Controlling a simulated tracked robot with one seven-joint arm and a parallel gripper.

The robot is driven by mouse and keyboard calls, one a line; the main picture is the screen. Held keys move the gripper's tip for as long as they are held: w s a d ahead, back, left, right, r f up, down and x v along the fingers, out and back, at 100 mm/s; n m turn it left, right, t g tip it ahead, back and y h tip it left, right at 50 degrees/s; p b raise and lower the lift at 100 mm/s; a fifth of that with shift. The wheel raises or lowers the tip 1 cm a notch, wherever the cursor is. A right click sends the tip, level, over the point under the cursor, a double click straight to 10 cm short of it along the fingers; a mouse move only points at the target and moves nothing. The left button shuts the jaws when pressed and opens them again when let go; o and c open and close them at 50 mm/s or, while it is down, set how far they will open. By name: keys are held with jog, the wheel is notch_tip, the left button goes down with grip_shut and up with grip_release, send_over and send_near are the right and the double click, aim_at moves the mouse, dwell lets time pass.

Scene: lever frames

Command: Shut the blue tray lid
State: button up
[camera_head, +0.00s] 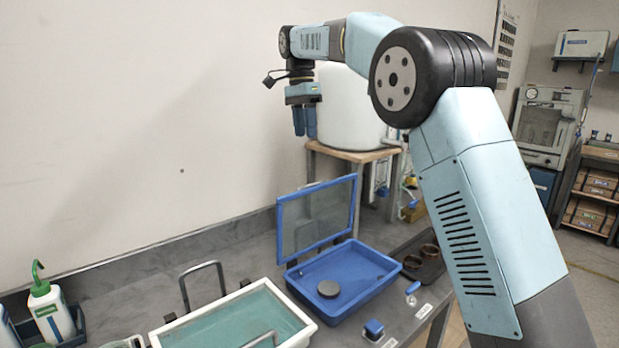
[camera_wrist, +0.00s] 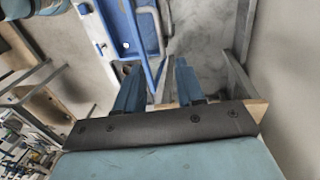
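The blue tray (camera_head: 357,303) stands on the grey bench, with a dark round disc (camera_head: 328,288) inside. Its lid (camera_head: 318,220), a blue frame around a clear panel, stands raised and nearly upright along the tray's back edge. My gripper (camera_head: 305,134) hangs in the air above the lid, pointing down and apart from it. In the wrist view, my gripper (camera_wrist: 157,78) has a gap between its two blue fingers and holds nothing. Part of the blue tray (camera_wrist: 118,22) shows beyond the fingers there, with a blue strip that looks like the lid seen edge-on.
A white-rimmed basin (camera_head: 298,317) of teal liquid with metal handles is at left of the tray. A dark tray of brown dishes (camera_head: 424,265) sits at right. Small blue-topped items (camera_head: 373,330) lie in front. A green-nozzled bottle (camera_head: 50,313) stands far left. The wall is behind.

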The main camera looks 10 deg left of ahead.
jog(key=f, duration=0.4)
jog(key=d+f, duration=0.1)
jog(key=f, duration=0.4)
jog(key=s+f, duration=0.1)
jog(key=f, duration=0.3)
jog(key=shift+s+d+f, duration=0.1)
jog(key=shift+d+f, duration=0.05)
jog(key=shift+f, duration=0.1)
grip_shut()
